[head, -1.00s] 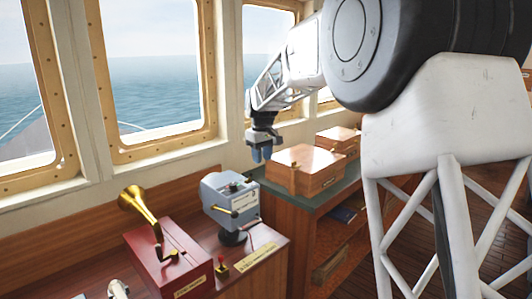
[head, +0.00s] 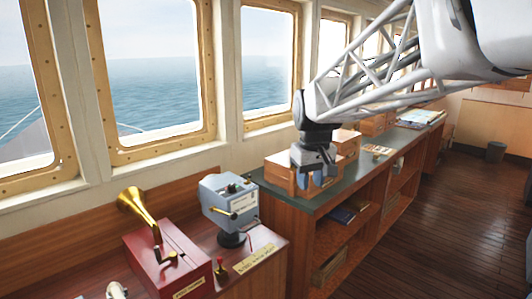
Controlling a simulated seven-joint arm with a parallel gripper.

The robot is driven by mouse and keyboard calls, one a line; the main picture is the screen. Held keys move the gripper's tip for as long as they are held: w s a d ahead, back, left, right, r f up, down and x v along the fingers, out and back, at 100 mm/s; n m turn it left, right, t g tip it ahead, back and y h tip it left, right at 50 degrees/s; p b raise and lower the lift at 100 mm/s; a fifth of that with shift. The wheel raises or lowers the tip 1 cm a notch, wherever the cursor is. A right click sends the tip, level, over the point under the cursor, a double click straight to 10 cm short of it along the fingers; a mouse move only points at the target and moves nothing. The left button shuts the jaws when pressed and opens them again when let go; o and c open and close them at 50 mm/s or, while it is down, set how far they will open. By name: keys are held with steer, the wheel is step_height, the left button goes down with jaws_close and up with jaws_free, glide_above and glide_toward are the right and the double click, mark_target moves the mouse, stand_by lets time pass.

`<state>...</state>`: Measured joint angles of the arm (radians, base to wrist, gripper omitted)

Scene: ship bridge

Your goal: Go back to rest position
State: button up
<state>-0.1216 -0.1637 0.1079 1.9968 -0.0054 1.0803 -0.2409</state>
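My gripper (head: 314,180) hangs pointing down from the end of my white lattice arm, right of the picture's middle. It appears over or in front of the nearest wooden box (head: 277,174) on the green-topped counter and hides part of that box. I see nothing held in it. The fingers are small and dark here, and the gap between them is not clear.
A red box with a brass horn (head: 165,262) and a grey-blue device with a handle (head: 228,200) stand on the lower desk at left. More boxes line the green counter (head: 318,205) under the windows. The wooden floor (head: 440,220) at right is free.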

steer(key=s+d+f+m, duration=0.1)
steer(key=s+d+f, duration=0.1)
steer(key=s, duration=0.8)
steer(key=s+d+f+m, duration=0.2)
steer(key=s+d+f, duration=0.1)
steer(key=s, duration=0.6)
steer(key=s+d+f+m+t, duration=0.1)
steer(key=s+f, duration=0.4)
steer(key=s, duration=0.5)
steer(key=shift+s+d, duration=0.3)
steer(key=shift+d, duration=0.45)
